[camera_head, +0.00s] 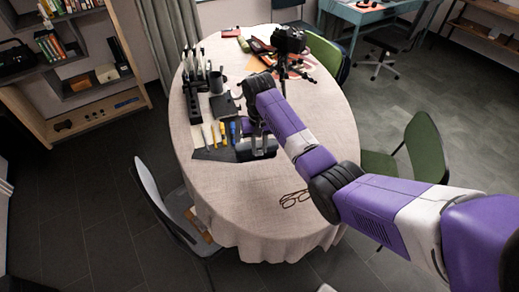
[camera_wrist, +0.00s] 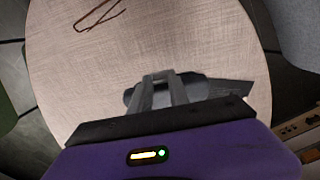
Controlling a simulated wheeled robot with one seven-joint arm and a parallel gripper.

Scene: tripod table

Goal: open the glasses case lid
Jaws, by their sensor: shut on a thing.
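The glasses case (camera_head: 243,154) is a small dark grey object on the round table, mostly hidden behind my gripper. In the wrist view a rounded dark end of the case (camera_wrist: 129,96) shows left of the fingers. My gripper (camera_head: 262,149) points down at the case, and its grey fingers (camera_wrist: 160,77) are close together on it. Whether the lid is lifted cannot be told. A pair of thin-framed glasses (camera_head: 295,198) lies on the cloth nearer the table's front edge, apart from the case. The glasses also show in the wrist view (camera_wrist: 100,14).
A dark mat (camera_head: 212,154) with yellow and blue tools lies left of the case. A black holder (camera_head: 194,103), a dark cup (camera_head: 216,82) and a camera on a tripod (camera_head: 288,42) stand farther back. The tablecloth (camera_head: 240,205) in front is mostly clear. Chairs surround the table.

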